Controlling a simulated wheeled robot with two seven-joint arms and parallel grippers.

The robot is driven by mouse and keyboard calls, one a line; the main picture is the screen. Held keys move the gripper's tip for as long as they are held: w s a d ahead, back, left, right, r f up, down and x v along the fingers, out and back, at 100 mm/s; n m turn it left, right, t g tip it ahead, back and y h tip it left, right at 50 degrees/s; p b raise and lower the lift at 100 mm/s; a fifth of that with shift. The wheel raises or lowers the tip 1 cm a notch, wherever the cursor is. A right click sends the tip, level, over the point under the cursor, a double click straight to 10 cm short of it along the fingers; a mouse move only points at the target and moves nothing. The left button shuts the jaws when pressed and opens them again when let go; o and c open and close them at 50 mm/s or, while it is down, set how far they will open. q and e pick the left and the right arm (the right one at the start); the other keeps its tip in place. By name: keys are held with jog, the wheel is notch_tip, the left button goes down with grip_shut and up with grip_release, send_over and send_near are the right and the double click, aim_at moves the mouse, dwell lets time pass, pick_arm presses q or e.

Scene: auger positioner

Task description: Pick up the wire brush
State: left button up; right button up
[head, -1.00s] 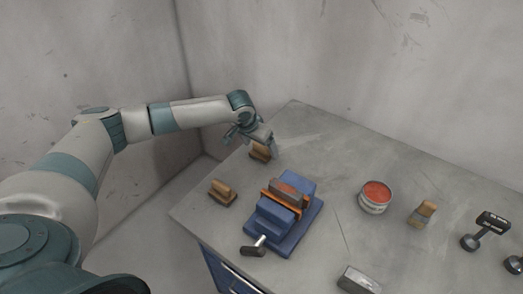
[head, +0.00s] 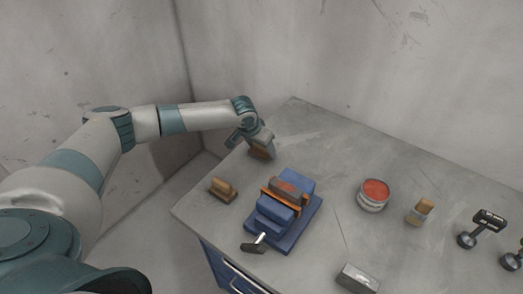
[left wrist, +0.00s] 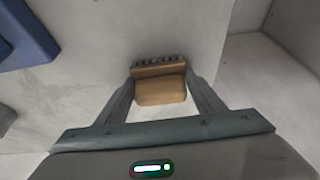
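A wooden brush block (head: 259,153) lies near the table's far left edge. In the left wrist view, the wooden block (left wrist: 160,88) has a row of dark bristle tufts along its far side. My left gripper (head: 262,152) is down at this block. In the left wrist view, its two fingers (left wrist: 160,82) stand open on either side of the block, with little space beside it. I cannot tell whether they touch it. A similar wooden block (head: 223,189) lies nearer on the table, left of the blue vise. My right gripper is not in view.
A blue vise (head: 294,222) holding a block stands mid-left on the grey table (head: 330,150). To its right are an open can with red contents (head: 374,194), a wooden-handled brush (head: 420,212), dark dumbbell-like pieces (head: 482,228) and a grey block (head: 358,278). Walls stand behind.

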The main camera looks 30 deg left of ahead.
pick_arm(q)
jog(key=shift+r, duration=0.1)
jog(key=shift+w+r+b, duration=0.1)
jog(key=shift+r+b, duration=0.3)
jog(key=shift+r, duration=0.1)
jog(key=r+b, duration=0.1)
jog(key=d+r+b, duration=0.1)
jog(key=r, duration=0.1)
jog(key=shift+w+d+r, duration=0.1)
jog(key=shift+w, duration=0.1)
jog(key=w+d+r+b, duration=0.3)
jog(key=d+r, duration=0.3)
jog(key=d, duration=0.3)
jog(key=shift+w+d+r+b, duration=0.35)
jog(key=shift+w+b, duration=0.05)
